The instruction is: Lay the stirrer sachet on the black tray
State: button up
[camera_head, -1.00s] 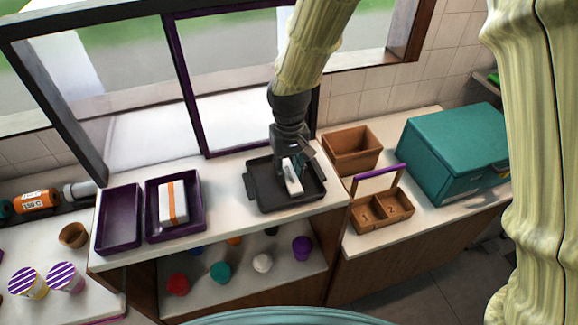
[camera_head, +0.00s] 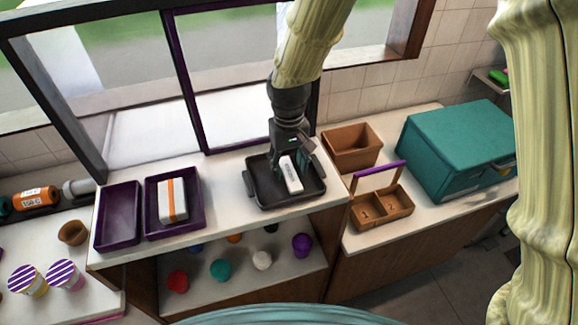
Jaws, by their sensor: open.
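The stirrer sachet (camera_head: 292,178) is a small white, elongated packet with faint dark print. It lies in the black tray (camera_head: 262,200), on its floor as far as I can tell. The black tray stands on the white counter below the window and has handles at its sides. My gripper (camera_head: 292,160) is open above the tray, with its fingers on either side of the sachet's far end. Whether a finger still touches the sachet cannot be told.
Two purple trays (camera_head: 119,243) stand to the left; one holds a white box with an orange band (camera_head: 172,200). To the right are a brown bin (camera_head: 352,148), a brown compartment box (camera_head: 382,212) and a teal case (camera_head: 455,150). Several coloured objects sit on the shelf below.

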aim_at(289, 171)
notch_tip(289, 171, up, 11)
jog(key=b, duration=0.2)
jog(key=shift+r+b, duration=0.15)
jog(key=shift+b, duration=0.25)
